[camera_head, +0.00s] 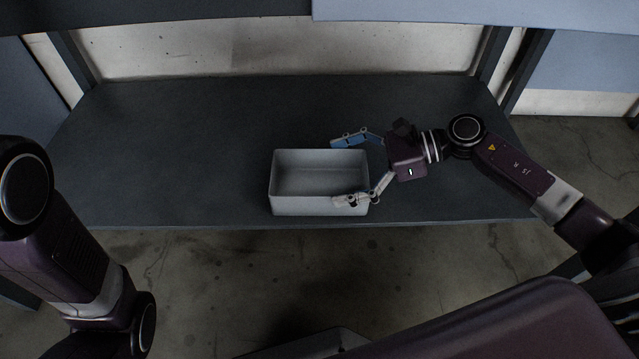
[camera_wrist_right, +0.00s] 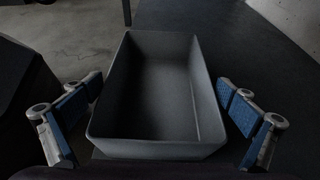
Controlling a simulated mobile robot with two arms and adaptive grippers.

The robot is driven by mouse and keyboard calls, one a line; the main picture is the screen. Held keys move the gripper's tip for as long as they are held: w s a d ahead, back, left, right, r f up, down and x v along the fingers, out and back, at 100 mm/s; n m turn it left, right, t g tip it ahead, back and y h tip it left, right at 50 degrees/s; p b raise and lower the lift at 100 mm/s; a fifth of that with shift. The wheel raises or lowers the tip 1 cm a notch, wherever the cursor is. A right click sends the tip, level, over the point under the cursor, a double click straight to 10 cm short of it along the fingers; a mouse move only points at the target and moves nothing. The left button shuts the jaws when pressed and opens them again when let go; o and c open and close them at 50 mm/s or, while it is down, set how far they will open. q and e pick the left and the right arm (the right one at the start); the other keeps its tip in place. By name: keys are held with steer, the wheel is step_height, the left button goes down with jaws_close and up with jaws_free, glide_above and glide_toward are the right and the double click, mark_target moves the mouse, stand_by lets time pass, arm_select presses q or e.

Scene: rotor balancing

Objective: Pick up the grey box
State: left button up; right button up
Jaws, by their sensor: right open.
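The grey box (camera_head: 290,206) is an open, empty rectangular bin standing upright on the dark shelf near its front edge. My right gripper (camera_head: 342,172) is open at the right end of the box, one finger by the far side and one by the near side. In the right wrist view the grey box (camera_wrist_right: 150,149) lies between the two spread fingers of the right gripper (camera_wrist_right: 160,110), with a gap on each side. My left arm shows at the left of the head view, but its gripper is out of the picture.
The dark shelf (camera_head: 160,150) is bare to the left of and behind the box. Uprights stand at its back corners, and an overhead panel (camera_head: 450,10) crosses the top. Concrete floor (camera_head: 230,270) lies in front of the shelf edge.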

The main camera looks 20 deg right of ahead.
mark_target(319, 191)
steer(key=shift+x, duration=1.9)
steer(key=shift+f, duration=0.1)
steer(key=c, duration=0.9)
steer(key=shift+c, duration=0.7)
